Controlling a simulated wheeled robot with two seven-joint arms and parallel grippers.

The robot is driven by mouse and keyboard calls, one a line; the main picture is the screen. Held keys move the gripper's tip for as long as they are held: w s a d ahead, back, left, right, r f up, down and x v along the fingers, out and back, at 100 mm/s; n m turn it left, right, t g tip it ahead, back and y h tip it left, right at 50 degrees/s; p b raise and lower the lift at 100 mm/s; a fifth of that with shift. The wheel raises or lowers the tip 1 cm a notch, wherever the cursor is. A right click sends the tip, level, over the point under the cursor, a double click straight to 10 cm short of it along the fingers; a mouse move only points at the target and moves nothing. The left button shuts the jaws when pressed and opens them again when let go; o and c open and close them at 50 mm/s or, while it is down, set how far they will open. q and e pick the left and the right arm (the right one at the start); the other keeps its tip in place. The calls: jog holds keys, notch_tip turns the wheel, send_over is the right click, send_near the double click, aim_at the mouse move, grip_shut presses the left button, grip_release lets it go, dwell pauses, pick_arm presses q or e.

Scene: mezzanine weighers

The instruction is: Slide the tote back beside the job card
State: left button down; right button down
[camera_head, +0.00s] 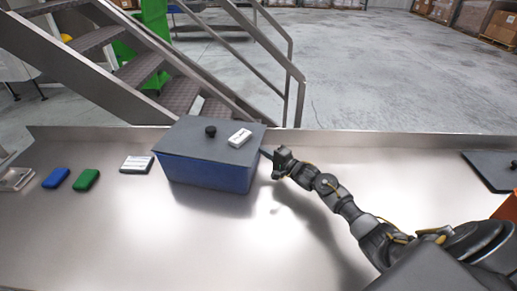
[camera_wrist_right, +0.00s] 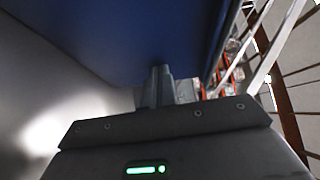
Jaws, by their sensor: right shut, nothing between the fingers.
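The blue tote (camera_head: 208,174) stands on the metal bench, with a dark grey lid that has a black knob. A small white block (camera_head: 240,138) lies on the lid. A white card with dark lines (camera_head: 137,164), seemingly the job card, lies just left of the tote, with a small gap between them. My right gripper (camera_head: 267,154) is shut and empty at the tote's right side; I cannot tell if it touches. In the right wrist view the shut fingers (camera_wrist_right: 160,82) point at the tote's blue wall (camera_wrist_right: 120,40). My left gripper is not in view.
A green block (camera_head: 86,180), a blue block (camera_head: 56,178) and a grey metallic item (camera_head: 15,179) lie farther left on the bench. A dark flat panel (camera_head: 492,168) lies at the far right. The bench (camera_head: 150,235) is clear in front. A raised edge and metal stairs stand behind.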

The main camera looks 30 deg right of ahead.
jog(key=shift+s+d, duration=0.15)
jog(key=shift+d, duration=0.05)
jog(key=shift+d+f, duration=0.1)
jog(key=shift+d, duration=0.25)
jog(key=s+d, duration=0.3)
jog(key=shift+s+d+f, duration=0.1)
jog(key=shift+s+d, duration=0.05)
jog(key=shift+d, duration=0.15)
jog(key=v, duration=0.8)
jog(key=shift+s+b, duration=0.3)
jog(key=shift+b, duration=0.05)
jog(key=shift+w+a, duration=0.1)
